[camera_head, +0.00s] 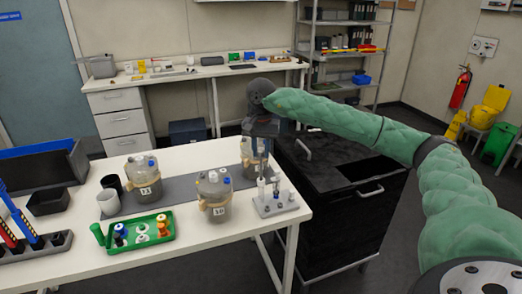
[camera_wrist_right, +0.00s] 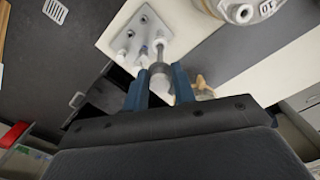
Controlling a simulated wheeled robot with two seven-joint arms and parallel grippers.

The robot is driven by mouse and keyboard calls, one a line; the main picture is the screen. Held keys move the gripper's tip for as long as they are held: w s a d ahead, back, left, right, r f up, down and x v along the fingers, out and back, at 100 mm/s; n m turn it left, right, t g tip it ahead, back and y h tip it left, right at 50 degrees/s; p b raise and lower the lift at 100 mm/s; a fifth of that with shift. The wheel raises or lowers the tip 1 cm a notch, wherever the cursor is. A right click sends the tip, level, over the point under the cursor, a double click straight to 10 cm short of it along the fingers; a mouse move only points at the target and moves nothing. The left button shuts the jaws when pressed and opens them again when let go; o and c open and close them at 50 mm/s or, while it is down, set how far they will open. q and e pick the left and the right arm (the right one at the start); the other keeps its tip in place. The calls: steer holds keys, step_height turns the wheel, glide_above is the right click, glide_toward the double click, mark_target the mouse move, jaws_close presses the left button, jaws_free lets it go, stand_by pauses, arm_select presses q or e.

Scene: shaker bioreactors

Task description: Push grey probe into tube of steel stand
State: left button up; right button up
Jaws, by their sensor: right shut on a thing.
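The steel stand (camera_head: 291,207) sits at the right front corner of the white table, with short upright tubes on its plate. It also shows at the top of the wrist view (camera_wrist_right: 124,36). My right gripper (camera_head: 262,150) is above the stand, fingers pointing down. In the wrist view its two blue fingers (camera_wrist_right: 159,87) are shut on the grey probe (camera_wrist_right: 158,70). The probe's thin end points toward the stand's tubes; I cannot tell whether its tip is inside one. A white-topped piece (camera_head: 261,186) stands upright on the stand. My left gripper is not in view.
Lidded vessels (camera_head: 214,198) and (camera_head: 144,177) stand on the table, with another partly behind my gripper. A green tray (camera_head: 140,243) with small bottles, cups (camera_head: 108,203) and a rack (camera_head: 38,246) are to the left.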

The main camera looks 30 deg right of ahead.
steer(key=b, duration=0.7)
glide_above(261, 180)
steer(key=shift+w+d+f, duration=0.1)
steer(key=shift+w+f, duration=0.05)
steer(key=shift+f, duration=3.35)
stand_by(3.7)
